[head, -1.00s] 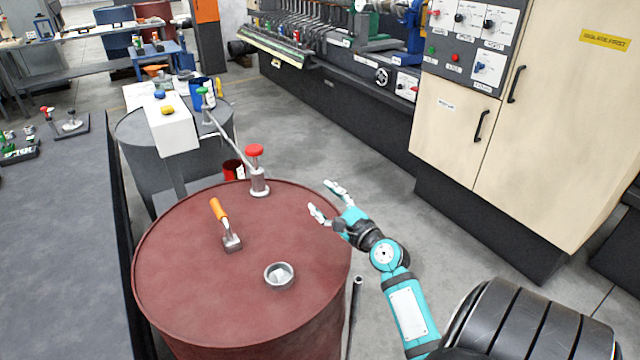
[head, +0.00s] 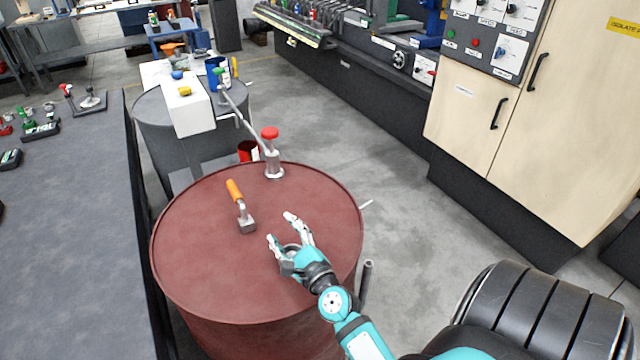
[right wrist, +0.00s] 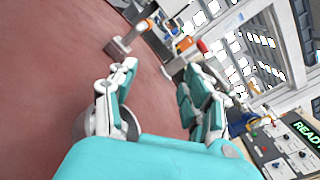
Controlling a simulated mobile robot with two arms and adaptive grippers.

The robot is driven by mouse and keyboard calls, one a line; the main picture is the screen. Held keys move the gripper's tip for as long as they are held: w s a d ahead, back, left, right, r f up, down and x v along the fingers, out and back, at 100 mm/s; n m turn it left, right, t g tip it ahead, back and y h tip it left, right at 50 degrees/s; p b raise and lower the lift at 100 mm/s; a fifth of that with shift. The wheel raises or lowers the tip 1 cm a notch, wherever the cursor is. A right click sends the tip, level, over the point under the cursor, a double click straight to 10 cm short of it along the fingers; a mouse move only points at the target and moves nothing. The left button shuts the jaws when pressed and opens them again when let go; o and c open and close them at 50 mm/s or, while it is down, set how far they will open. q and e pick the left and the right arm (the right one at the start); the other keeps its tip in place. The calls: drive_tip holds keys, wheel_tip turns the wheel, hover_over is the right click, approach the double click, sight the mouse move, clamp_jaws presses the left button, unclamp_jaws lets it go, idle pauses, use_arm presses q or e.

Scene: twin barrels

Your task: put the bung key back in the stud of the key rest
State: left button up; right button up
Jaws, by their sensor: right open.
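A tool with an orange handle and a grey metal block head, which looks like the bung key (head: 240,208), lies on top of the red barrel (head: 195,260). Its grey head (right wrist: 117,48) also shows in the right wrist view. My right gripper (head: 281,228) is open and empty over the barrel top, right of and nearer than the key, apart from it. A round metal fitting (right wrist: 90,124) on the barrel is partly hidden by my fingers. A dark plate with a metal stud-like piece (head: 91,101), possibly the key rest, lies on the left bench. My left gripper is out of view.
A metal fitting with a red knob (head: 270,134) stands at the barrel's far edge, with a pipe running to the grey barrel (head: 150,130) behind. The dark bench (head: 75,240) runs along the left. Cream cabinets (head: 480,130) stand at right, with clear floor between.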

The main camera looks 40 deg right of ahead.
drive_tip(key=s+b, duration=0.1)
drive_tip(key=s, duration=0.3)
drive_tip(key=s+a+b, duration=0.1)
drive_tip(key=s+b, duration=0.1)
drive_tip(key=s, duration=0.3)
drive_tip(key=s+a+b, duration=0.1)
drive_tip(key=s+b, duration=0.1)
drive_tip(key=s, duration=0.2)
drive_tip(key=shift+s+a, duration=0.15)
drive_tip(key=shift+s, duration=0.25)
drive_tip(key=shift+s+r, duration=0.2)
drive_tip(key=shift+s, duration=0.15)
drive_tip(key=shift+a, duration=0.1)
